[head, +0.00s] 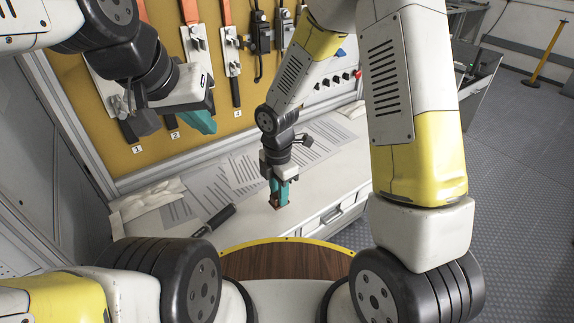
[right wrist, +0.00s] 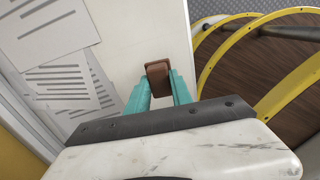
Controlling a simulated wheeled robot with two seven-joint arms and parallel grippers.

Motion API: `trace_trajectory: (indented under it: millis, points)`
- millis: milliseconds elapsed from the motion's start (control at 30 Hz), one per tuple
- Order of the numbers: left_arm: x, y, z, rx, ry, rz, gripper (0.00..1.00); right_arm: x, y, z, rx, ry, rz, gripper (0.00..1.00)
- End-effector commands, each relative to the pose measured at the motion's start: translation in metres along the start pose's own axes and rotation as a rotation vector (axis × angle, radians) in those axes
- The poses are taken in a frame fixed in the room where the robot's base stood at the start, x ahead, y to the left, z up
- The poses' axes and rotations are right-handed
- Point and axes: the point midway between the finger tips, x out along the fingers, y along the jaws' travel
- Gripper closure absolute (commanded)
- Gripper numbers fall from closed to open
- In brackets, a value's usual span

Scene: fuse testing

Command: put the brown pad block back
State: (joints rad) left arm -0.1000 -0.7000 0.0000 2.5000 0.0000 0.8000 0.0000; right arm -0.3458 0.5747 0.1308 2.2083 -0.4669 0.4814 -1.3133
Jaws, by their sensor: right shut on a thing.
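The brown pad block (head: 275,201) is between the teal fingers of my right gripper (head: 281,193), low at the front edge of the white table (head: 325,172). In the right wrist view the block (right wrist: 158,74) sits at the tips of the fingers (right wrist: 158,90), which are shut on it. I cannot tell whether it touches the table top. My left gripper (head: 200,121) is at the upper left in front of the tool board, well apart from the block. Its teal fingers are seen from the side, so their opening is unclear.
Printed sheets (head: 232,176) lie on the table. A black-handled tool (head: 214,220) lies left of the block. White gloves or cloth (head: 148,196) lie at the left end. A yellow board (head: 158,164) with hung tools stands behind. Drawers (head: 341,208) are under the table's front.

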Motion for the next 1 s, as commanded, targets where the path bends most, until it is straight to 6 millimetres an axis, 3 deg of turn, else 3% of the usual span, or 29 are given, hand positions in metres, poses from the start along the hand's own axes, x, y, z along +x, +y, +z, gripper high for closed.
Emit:
trace_trajectory:
  millis: [100, 300, 567, 767, 1000]
  points:
    - [0.0, 0.0, 0.0, 0.0, 0.0, 0.0, 1.0, 0.003, 0.021, 0.026, 0.007, 0.001, 0.001, 1.0]
    - [0.0, 0.0, 0.0, 0.0, 0.0, 0.0, 1.0, 0.006, 0.044, 0.054, 0.003, 0.001, 0.001, 1.0]
    - [0.0, 0.0, 0.0, 0.0, 0.0, 0.0, 1.0, 0.009, 0.056, 0.069, 0.002, 0.001, 0.001, 1.0]
    - [0.0, 0.0, 0.0, 0.0, 0.0, 0.0, 1.0, 0.04, 0.054, 0.067, -0.001, 0.001, -0.002, 1.0]
    - [0.0, 0.0, 0.0, 0.0, 0.0, 0.0, 1.0, 0.043, 0.055, 0.067, 0.001, 0.001, 0.001, 1.0]
